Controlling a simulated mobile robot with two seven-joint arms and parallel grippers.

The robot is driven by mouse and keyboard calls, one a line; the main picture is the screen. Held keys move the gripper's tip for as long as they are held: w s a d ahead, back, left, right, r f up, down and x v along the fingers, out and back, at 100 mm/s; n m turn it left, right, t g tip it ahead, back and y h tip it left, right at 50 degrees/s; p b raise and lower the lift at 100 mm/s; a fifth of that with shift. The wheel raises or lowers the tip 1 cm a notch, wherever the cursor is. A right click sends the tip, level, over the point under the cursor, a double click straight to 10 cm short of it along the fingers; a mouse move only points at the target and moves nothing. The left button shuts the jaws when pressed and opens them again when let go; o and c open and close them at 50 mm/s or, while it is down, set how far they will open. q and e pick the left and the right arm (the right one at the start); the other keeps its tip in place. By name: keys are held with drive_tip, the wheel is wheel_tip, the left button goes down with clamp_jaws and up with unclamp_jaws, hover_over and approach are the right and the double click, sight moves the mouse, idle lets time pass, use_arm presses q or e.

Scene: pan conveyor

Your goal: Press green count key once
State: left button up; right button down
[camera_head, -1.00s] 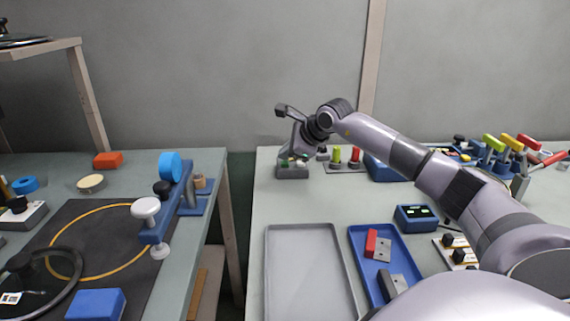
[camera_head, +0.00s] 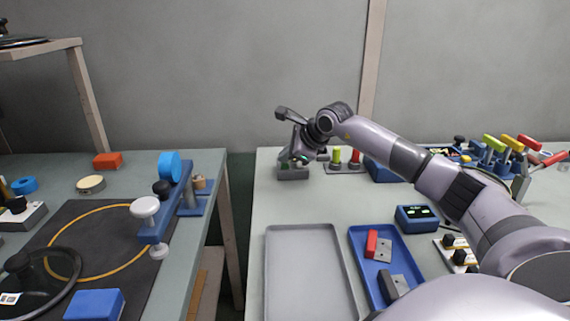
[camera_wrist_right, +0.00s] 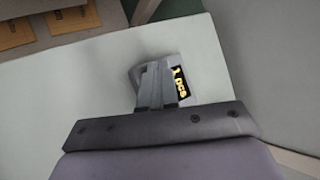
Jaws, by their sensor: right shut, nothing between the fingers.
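The small grey counter box (camera_head: 293,173) stands near the back left of the right-hand table. My right gripper (camera_head: 296,161) is shut and empty, pointing down at the top of this box. In the right wrist view the gripper's closed fingertips (camera_wrist_right: 157,66) lie over the box. Its black display (camera_wrist_right: 180,85) with yellow characters shows beside the fingers. The green count key is hidden or too small to make out behind the fingers; I cannot tell whether the fingertips touch it. My left gripper is not in view.
Green and red pegs (camera_head: 336,156) stand just right of the box. A grey tray (camera_head: 276,245) and a blue tray (camera_head: 359,258) with handled parts lie in front. A blue device with a lit display (camera_head: 417,214) stands farther right. A gap separates the left table.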

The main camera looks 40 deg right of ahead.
sight(287, 165)
drive_tip(key=shift+f, duration=0.15)
idle(0.3)
drive_tip(key=shift+r+p, duration=0.7)
drive_tip(key=shift+r, duration=0.2)
wheel_tip(287, 165, up, 5)
drive_tip(key=p, duration=0.4)
drive_tip(key=shift+r, duration=0.1)
idle(0.5)
